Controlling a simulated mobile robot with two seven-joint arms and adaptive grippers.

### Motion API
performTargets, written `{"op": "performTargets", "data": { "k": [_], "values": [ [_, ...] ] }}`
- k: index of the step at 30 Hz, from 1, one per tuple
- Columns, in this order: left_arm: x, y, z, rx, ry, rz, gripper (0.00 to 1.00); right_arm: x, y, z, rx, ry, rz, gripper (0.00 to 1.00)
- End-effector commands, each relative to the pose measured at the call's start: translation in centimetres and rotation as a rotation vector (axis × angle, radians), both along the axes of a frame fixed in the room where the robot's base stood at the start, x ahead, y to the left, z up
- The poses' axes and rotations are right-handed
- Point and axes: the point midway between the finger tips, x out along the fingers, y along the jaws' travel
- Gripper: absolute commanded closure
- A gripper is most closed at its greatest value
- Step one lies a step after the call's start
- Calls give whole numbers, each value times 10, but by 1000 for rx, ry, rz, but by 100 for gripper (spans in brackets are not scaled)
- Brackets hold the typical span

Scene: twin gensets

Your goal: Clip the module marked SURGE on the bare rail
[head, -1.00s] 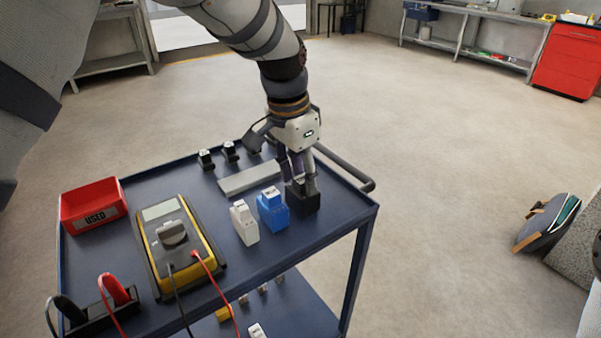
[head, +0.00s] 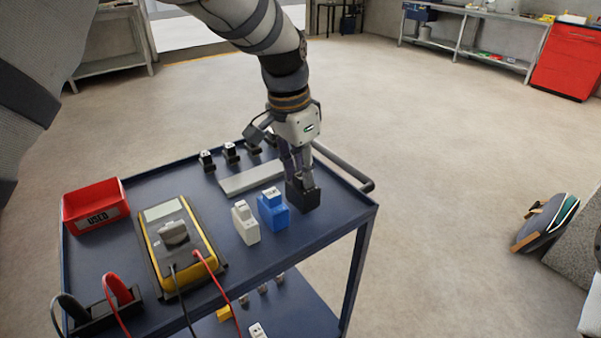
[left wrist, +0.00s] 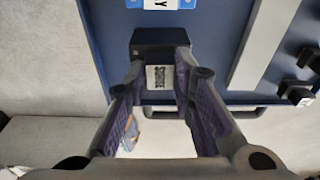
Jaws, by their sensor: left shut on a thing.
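My left gripper (head: 302,184) points down at the near right corner of the cart top, shut on a black module (head: 303,199). In the left wrist view the black module (left wrist: 155,42) sits between the two fingertips (left wrist: 158,68). Its pale label is upside down and seems to read SURGE. It is at or just above the cart top; I cannot tell which. A pale grey strip (head: 252,178) lies on the cart behind it; I cannot tell whether it is the rail. My right gripper is out of view.
A blue module (head: 273,210) and a white module (head: 245,223) stand just left of the gripper. Several small black pieces (head: 230,152) line the cart's far side. A yellow multimeter (head: 178,245) and a red USED bin (head: 95,207) are further left.

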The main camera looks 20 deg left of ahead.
Motion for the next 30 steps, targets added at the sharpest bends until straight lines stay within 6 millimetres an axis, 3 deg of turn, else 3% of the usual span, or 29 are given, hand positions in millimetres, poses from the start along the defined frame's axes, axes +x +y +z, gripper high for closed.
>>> {"op": "performTargets", "data": {
  "k": [13,24,30],
  "values": [
    [0,0,24,-2,-4,0,100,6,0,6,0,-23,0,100],
    [0,0,67,-1,-4,1,100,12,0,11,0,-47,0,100],
    [0,0,69,-1,-1,1,100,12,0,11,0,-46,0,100]
  ]
}}
